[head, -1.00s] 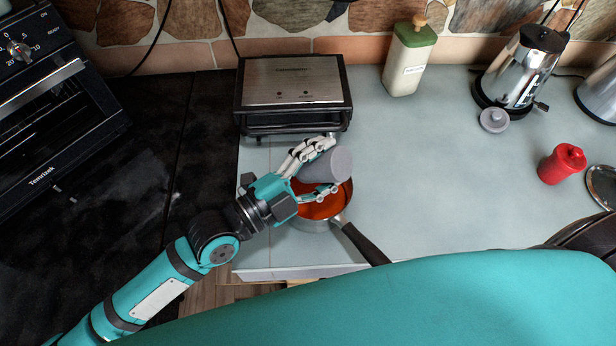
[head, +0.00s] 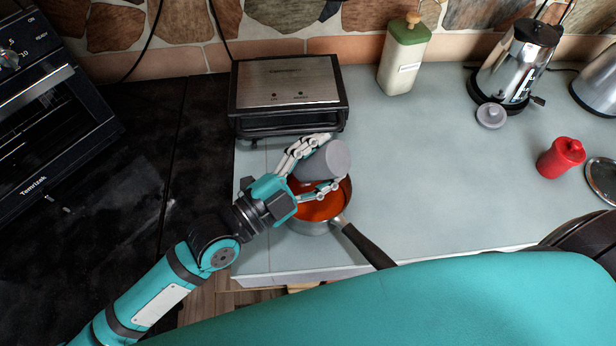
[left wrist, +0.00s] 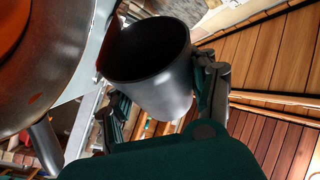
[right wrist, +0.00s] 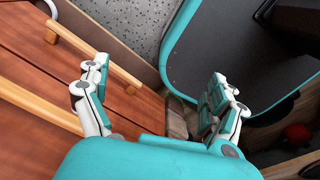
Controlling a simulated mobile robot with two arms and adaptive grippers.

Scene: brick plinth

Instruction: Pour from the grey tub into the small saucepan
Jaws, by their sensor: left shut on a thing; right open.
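The grey tub (head: 322,162) is held by my left gripper (head: 314,170), whose fingers close around it from both sides. It is tipped over on its side above the small saucepan (head: 345,222), with its base toward the right in the head view. In the left wrist view the tub (left wrist: 150,75) shows its dark open mouth, and the pan's side (left wrist: 60,75) is close by at the left. Red-orange contents (head: 322,207) lie in the pan. I cannot make out a stream. My right gripper (right wrist: 155,95) is open and empty, away from the counter.
A contact grill (head: 288,90) stands behind the pan. The counter's middle (head: 430,170) is clear. A dark stove lies left.

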